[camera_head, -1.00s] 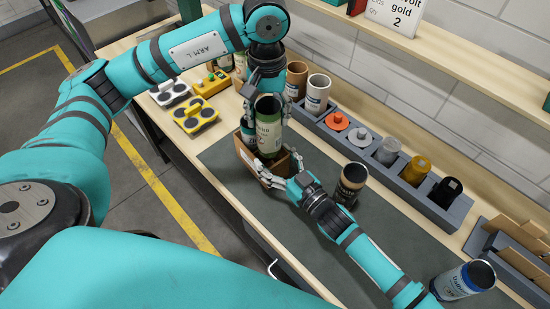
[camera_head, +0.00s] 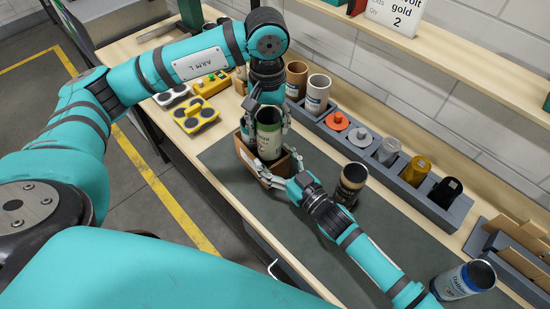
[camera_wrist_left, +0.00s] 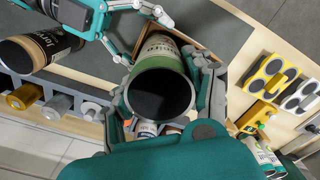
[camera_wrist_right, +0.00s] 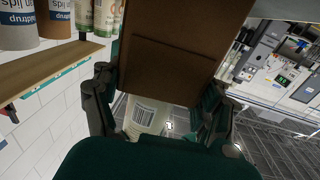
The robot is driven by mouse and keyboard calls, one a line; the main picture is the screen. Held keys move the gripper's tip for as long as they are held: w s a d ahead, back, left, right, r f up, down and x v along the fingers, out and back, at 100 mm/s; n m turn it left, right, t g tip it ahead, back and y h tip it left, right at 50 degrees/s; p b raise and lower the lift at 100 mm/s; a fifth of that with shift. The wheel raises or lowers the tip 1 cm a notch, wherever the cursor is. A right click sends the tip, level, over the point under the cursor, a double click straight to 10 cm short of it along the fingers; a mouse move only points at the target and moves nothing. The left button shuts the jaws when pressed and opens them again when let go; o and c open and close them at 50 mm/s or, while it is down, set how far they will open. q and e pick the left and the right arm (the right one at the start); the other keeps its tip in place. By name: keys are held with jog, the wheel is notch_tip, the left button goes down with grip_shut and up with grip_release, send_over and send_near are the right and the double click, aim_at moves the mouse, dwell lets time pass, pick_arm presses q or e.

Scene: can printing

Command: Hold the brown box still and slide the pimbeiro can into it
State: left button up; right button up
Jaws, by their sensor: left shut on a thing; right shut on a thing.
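The brown box (camera_head: 246,157) stands on the dark mat, and its wall fills the middle of the right wrist view (camera_wrist_right: 175,65). My right gripper (camera_head: 274,172) is shut on the box from the near right side. My left gripper (camera_head: 266,126) is shut on a green-and-cream can (camera_head: 269,143) from above. The can is upright, with its lower part inside the box and its top above the rim. Its open dark top faces the left wrist camera (camera_wrist_left: 160,95).
A black-and-tan can (camera_head: 349,184) stands on the mat (camera_head: 330,235) right of the box. A blue-and-white can (camera_head: 463,281) stands at the lower right. A grey rack (camera_head: 360,150) with cans and coloured pieces runs along the back. Yellow-and-black parts (camera_head: 197,117) lie at the left.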

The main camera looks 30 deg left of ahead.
pick_arm(q)
jog(key=shift+f, duration=1.7)
jog(key=o, duration=0.8)
notch_tip(320, 180, up, 12)
